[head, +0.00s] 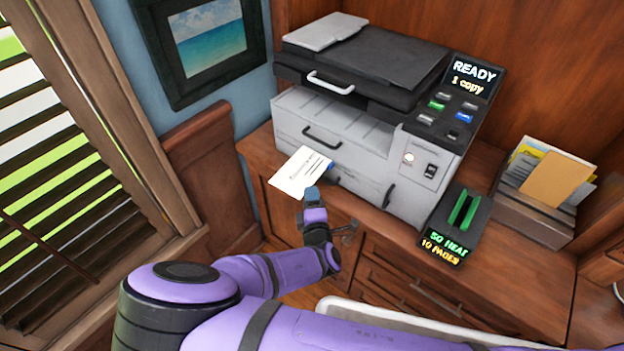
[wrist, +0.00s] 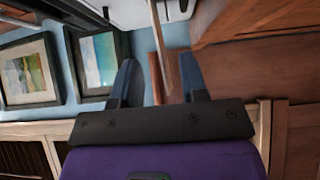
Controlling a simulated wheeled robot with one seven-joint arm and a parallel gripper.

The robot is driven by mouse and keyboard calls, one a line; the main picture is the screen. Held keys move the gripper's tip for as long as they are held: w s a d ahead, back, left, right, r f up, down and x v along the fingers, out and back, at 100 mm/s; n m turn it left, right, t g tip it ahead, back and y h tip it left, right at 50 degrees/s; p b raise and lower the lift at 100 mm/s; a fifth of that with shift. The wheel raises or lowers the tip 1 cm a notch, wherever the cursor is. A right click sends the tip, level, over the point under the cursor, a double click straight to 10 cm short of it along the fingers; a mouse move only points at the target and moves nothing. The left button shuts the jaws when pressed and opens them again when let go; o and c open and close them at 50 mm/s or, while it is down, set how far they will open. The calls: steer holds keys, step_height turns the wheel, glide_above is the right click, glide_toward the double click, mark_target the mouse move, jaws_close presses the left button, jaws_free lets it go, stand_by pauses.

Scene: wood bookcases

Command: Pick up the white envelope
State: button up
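The white envelope (head: 300,172) lies flat with dark print on its face, at the left front edge of the wooden cabinet top, in front of the printer. My gripper (head: 320,180) is at its right front corner in the head view. In the wrist view my gripper (wrist: 158,80) has its two blue-grey fingers spread apart. A thin, edge-on tan strip (wrist: 161,45) runs between them, with a gap on each side; it may be the envelope, but I cannot tell for sure.
The grey and black printer (head: 340,135) stands right behind the envelope. A black device with green bars (head: 458,222) and a paper tray (head: 535,205) are to the right. Framed pictures (wrist: 98,62) hang on the blue wall. A window with blinds (head: 60,170) is at left.

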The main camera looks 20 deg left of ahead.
mark_target(310, 185)
steer(key=x, duration=0.3)
jaws_close()
stand_by(0.4)
steer(key=shift+r, duration=1.25)
